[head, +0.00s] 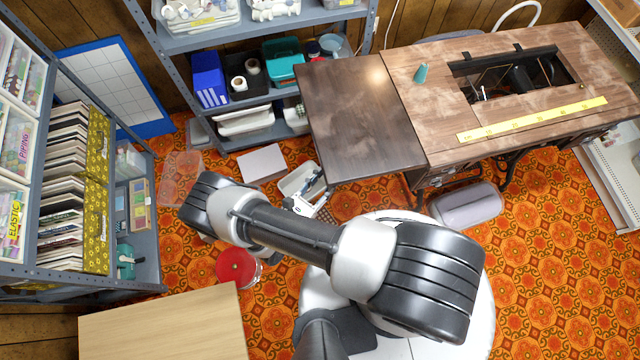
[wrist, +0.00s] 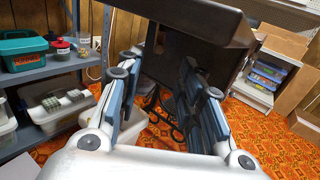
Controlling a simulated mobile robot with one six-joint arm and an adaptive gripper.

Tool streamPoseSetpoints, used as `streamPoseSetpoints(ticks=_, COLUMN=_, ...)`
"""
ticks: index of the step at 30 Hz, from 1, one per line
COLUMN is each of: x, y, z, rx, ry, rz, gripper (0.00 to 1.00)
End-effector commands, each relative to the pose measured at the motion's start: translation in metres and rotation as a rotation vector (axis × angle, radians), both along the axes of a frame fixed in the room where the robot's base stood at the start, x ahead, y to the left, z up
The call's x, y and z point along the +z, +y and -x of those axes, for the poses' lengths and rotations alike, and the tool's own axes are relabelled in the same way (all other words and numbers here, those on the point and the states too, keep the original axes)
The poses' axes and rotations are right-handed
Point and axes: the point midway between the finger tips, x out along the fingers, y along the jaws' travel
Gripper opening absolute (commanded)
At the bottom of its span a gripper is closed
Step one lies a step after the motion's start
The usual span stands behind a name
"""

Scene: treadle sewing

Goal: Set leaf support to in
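The sewing table's dark brown leaf (head: 358,115) is raised level, extending left from the worn wooden tabletop (head: 440,90). In the wrist view the leaf's dark edge (wrist: 195,16) spans the top. A dark brown panel (wrist: 200,52) stands below it, beyond my fingers. The leaf support is hidden under the leaf in the head view, and I cannot clearly tell it from the dark parts in the wrist view. My gripper (head: 316,188) is low at the leaf's near-left side. In the wrist view its fingers (wrist: 162,75) are apart, with nothing visibly held.
A metal shelf (head: 230,40) with bins stands behind the leaf. Clear and white bins (head: 262,163) sit on the floor nearby. A grey-lilac case (head: 466,206) lies under the table. A red round object (head: 236,267) and a light wooden tabletop (head: 165,330) are at lower left.

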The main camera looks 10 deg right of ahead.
Motion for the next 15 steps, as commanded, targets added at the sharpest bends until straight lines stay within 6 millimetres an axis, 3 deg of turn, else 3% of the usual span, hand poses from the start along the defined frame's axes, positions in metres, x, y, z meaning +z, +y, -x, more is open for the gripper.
streamPoseSetpoints(ticks=6, x=0.000, y=0.018, z=0.014, rx=0.002, ry=-0.001, rz=-0.001, gripper=0.34)
streamPoseSetpoints(ticks=15, x=0.000, y=0.019, z=0.017, rx=-0.001, ry=0.000, rz=0.000, gripper=0.34)
